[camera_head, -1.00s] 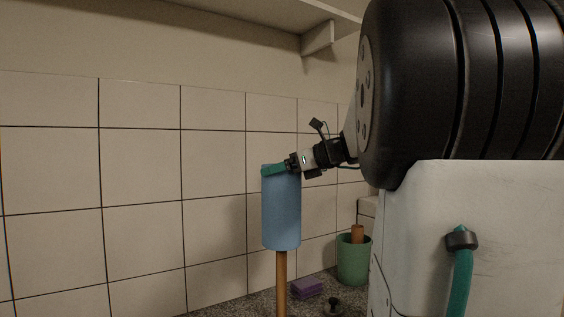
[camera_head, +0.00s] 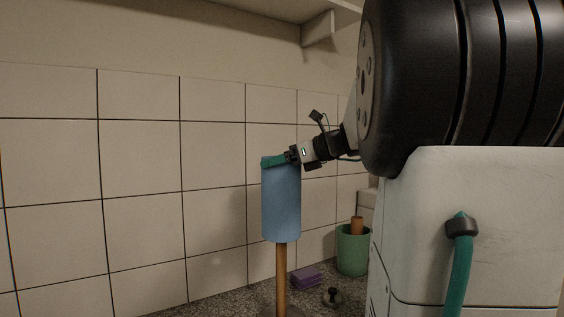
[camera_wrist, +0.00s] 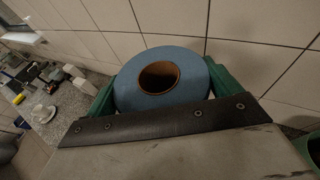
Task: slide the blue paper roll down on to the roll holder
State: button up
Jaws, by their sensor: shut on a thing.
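The blue paper roll (camera_head: 281,205) is upright in the head view. My gripper (camera_head: 274,161) has its green fingers shut on the roll's upper end, coming from the right. The wooden post of the roll holder (camera_head: 281,270) shows directly below the roll, with a stretch of it bare down to its round base (camera_head: 281,312) at the picture's bottom edge. In the wrist view the roll (camera_wrist: 128,91) sits between both green fingers, its brown core open upwards. I cannot tell whether the post's top is inside the core.
A green pot (camera_head: 352,252) with a brown stick stands right of the holder. A purple sponge (camera_head: 305,278) and a small dark knobbed object (camera_head: 331,297) lie on the speckled counter (camera_head: 225,296). A tiled wall is behind; a shelf (camera_head: 250,8) hangs above.

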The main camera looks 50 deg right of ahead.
jog(key=shift+f, duration=12.1)
jog(key=o, duration=1.1)
send_near(282, 251)
jog(key=w, duration=0.1)
jog(key=w+f, duration=0.1)
jog(key=w, duration=0.1)
jog(key=shift+d+f, duration=0.1)
jog(key=shift+d, duration=0.1)
